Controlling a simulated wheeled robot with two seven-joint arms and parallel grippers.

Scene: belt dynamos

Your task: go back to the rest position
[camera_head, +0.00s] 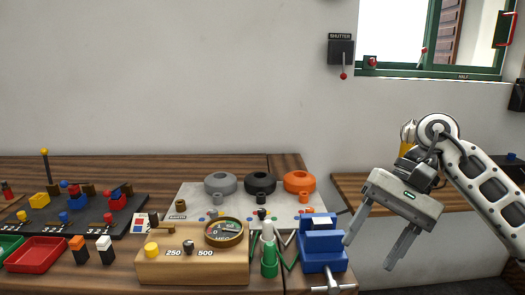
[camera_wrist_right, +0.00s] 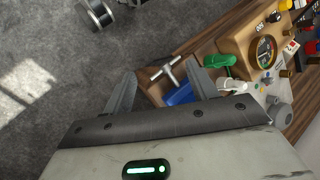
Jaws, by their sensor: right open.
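My right gripper (camera_head: 375,248) is open and empty at the right of the head view. It hangs in the air to the right of the blue vise (camera_head: 322,246), apart from it, with its fingers pointing down. In the right wrist view its two spread fingers (camera_wrist_right: 163,92) show nothing held between them. Beyond them lie the blue vise (camera_wrist_right: 181,94) with its metal handle and the table's edge. My left gripper is not in view.
The wooden table holds a meter box (camera_head: 190,264), green and white clips (camera_head: 269,255), grey, black and orange rings (camera_head: 299,182), a red tray (camera_head: 36,255) and a dark board (camera_head: 130,226). A lower wooden surface (camera_head: 360,190) stands behind my right arm. Floor is open at the right.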

